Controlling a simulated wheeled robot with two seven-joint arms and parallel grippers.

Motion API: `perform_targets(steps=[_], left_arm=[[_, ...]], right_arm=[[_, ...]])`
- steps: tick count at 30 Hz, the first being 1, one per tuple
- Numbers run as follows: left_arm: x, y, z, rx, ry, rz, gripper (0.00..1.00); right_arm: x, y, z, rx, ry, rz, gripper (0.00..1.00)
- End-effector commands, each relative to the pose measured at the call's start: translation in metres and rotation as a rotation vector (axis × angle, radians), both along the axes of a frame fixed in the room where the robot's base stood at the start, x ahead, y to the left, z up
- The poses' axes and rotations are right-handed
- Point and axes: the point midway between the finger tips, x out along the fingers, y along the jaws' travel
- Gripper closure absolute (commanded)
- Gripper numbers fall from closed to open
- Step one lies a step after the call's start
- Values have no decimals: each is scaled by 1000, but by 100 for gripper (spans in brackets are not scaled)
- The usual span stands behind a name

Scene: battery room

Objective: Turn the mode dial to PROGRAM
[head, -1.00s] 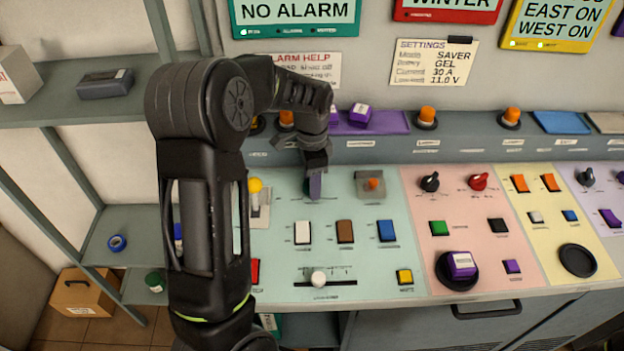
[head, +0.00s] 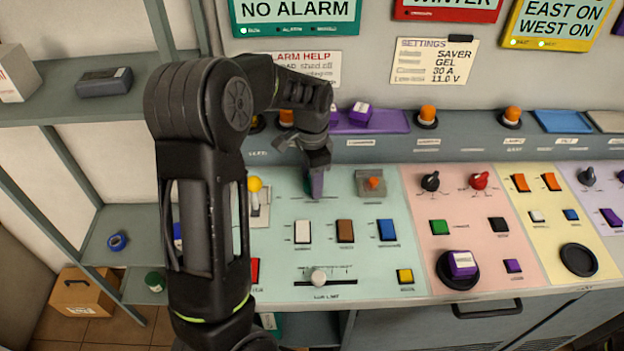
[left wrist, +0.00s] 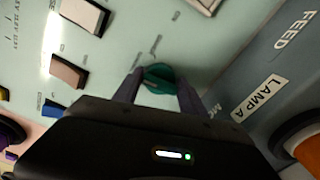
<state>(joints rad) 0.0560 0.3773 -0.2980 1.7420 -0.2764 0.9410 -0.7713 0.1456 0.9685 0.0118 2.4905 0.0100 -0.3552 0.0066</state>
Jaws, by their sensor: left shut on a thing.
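A teal dial (left wrist: 158,79) on the pale green panel (left wrist: 110,75) sits between the two fingers of my left gripper (left wrist: 158,92) in the left wrist view. The fingers are shut on it from both sides. A label partly covered by a finger, starting with M, is beside it; the position marks around the dial are too blurred to read. In the head view my left gripper (head: 314,184) points down at the back of the green panel and mostly hides the dial. My right gripper is not in view.
Near the gripper are a yellow-tipped lever (head: 255,186), an orange-tipped switch (head: 374,183) and white, brown and blue buttons. A black dial (head: 430,181) and a red dial (head: 479,181) stand on the pink panel. A raised ledge with orange lamps runs behind.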

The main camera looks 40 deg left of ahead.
Motion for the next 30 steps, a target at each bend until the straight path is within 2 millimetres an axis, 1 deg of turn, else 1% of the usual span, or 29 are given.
perform_targets(steps=[18, 24, 30], left_arm=[[1, 0, 1, 0, -4, 490, 92], [1, 0, 1, 0, -4, 605, 92], [1, 1, 1, 0, -4, 662, 92]], right_arm=[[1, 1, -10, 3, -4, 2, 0], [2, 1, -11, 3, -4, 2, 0], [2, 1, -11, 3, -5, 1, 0]])
